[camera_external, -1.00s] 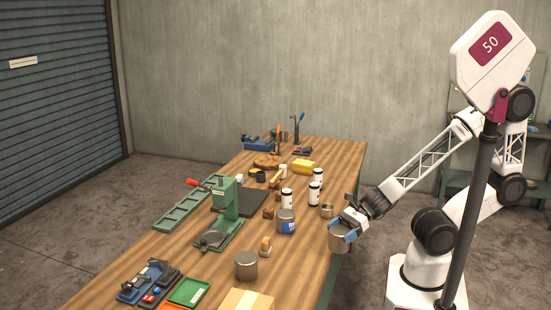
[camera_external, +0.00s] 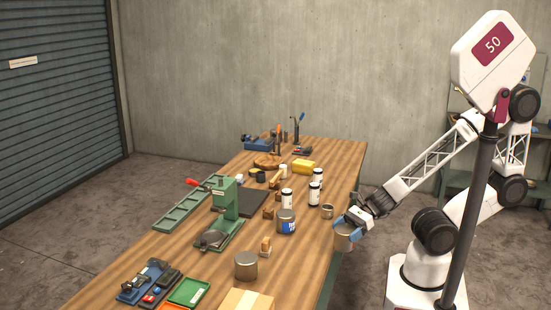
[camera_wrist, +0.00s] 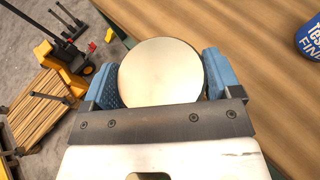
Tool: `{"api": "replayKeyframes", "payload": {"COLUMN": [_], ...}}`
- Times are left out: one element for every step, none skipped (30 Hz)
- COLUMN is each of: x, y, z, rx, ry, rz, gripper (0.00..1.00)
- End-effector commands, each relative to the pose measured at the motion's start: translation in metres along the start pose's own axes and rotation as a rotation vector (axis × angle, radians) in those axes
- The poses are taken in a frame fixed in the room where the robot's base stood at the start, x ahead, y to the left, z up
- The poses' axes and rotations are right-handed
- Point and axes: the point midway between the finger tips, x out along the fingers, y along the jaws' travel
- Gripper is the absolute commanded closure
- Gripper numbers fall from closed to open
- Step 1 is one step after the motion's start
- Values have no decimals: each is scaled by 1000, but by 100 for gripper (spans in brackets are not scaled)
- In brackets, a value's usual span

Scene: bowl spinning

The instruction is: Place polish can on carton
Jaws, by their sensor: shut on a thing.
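My gripper (camera_external: 349,227) is shut on a plain metal can (camera_external: 343,242), held at the table's right edge in the external view. In the wrist view the can's round pale lid (camera_wrist: 160,72) sits between the two blue fingers. No label shows on it, so I cannot read whether it is the polish can. The carton (camera_external: 246,301), a tan box with a pale strip, is at the bottom of the external view, cut off by the frame. It lies nearer the camera than my gripper, to its left.
White bottles (camera_external: 314,193) and a small tin (camera_external: 327,211) are farther back. A green press (camera_external: 225,212) is left.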

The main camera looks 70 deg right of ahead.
Motion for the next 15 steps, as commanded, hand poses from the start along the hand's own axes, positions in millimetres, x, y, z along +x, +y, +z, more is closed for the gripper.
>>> {"api": "replayKeyframes", "payload": {"x": [0, 0, 0, 0, 0, 0, 1, 1, 2, 3, 4, 6, 8, 10, 12], "y": [0, 0, 0, 0, 0, 0, 0, 0, 0, 0, 1, 1, 2, 2, 2], "z": [0, 0, 0, 0, 1, 1, 2, 2, 3, 4, 6, 8, 10, 12, 16], "rx": [0, 0, 0, 0, 0, -1, -1, -2, -2, -3, -4, -5, -7, -8, -11], "ry": [-1, -1, -1, -1, -1, -1, -1, -1, -1, 0, 0, 0, 0, 0, -1], "rz": [0, 0, 0, 0, 0, 1, 2, 3, 5, 7, 10, 14, 18, 22, 28], "gripper": [54, 54, 54, 54, 54, 54, 54, 54, 54, 54, 54, 54, 54, 54, 54]}}
